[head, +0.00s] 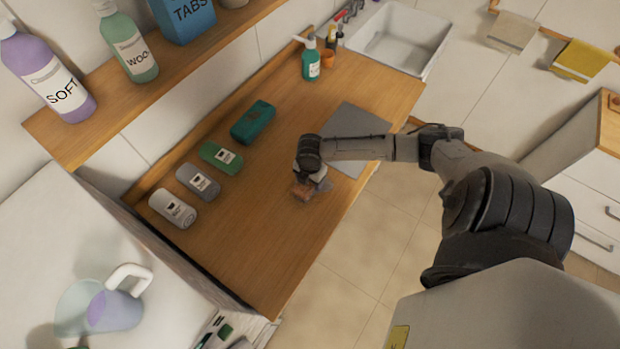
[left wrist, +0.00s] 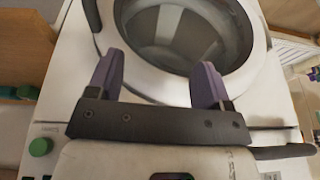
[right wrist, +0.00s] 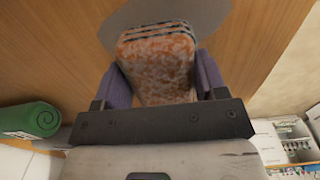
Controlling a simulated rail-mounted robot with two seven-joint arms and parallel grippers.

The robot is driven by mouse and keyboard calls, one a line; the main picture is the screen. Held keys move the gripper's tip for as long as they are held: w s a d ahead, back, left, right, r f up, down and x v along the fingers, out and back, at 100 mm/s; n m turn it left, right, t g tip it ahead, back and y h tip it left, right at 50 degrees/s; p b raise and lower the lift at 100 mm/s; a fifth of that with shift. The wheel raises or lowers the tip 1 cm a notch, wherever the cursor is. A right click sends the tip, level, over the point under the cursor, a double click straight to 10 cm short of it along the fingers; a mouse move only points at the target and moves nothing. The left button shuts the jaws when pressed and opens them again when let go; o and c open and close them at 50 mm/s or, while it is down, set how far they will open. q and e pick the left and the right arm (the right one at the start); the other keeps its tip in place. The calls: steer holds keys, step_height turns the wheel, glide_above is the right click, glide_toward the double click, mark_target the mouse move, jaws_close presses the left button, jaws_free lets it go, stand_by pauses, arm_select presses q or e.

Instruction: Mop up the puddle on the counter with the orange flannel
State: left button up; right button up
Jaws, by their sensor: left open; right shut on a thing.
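The orange flannel (right wrist: 157,62) is a folded, mottled orange and whitish pad. My right gripper (right wrist: 160,80) is shut on it, with one purple finger on each side. In the head view the flannel (head: 302,190) is under my right gripper (head: 311,178), at or very near the wooden counter (head: 265,225). The puddle (right wrist: 205,14) shows as a greyish patch around the flannel's far end in the right wrist view. In the head view only a small grey bit (head: 323,185) shows beside the flannel. My left gripper (left wrist: 155,75) is open and empty in front of a round washer door.
Rolled towels in white (head: 172,208), grey (head: 198,182), green (head: 220,157) and teal (head: 253,122) line the counter's wall side. A grey mat (head: 352,125) lies beyond my right gripper. A teal pump bottle (head: 311,60) stands near the sink (head: 392,38).

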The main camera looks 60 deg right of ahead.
steer(key=shift+f, duration=0.2)
stand_by(0.3)
steer(key=shift+f, duration=0.4)
steer(key=shift+d, duration=0.15)
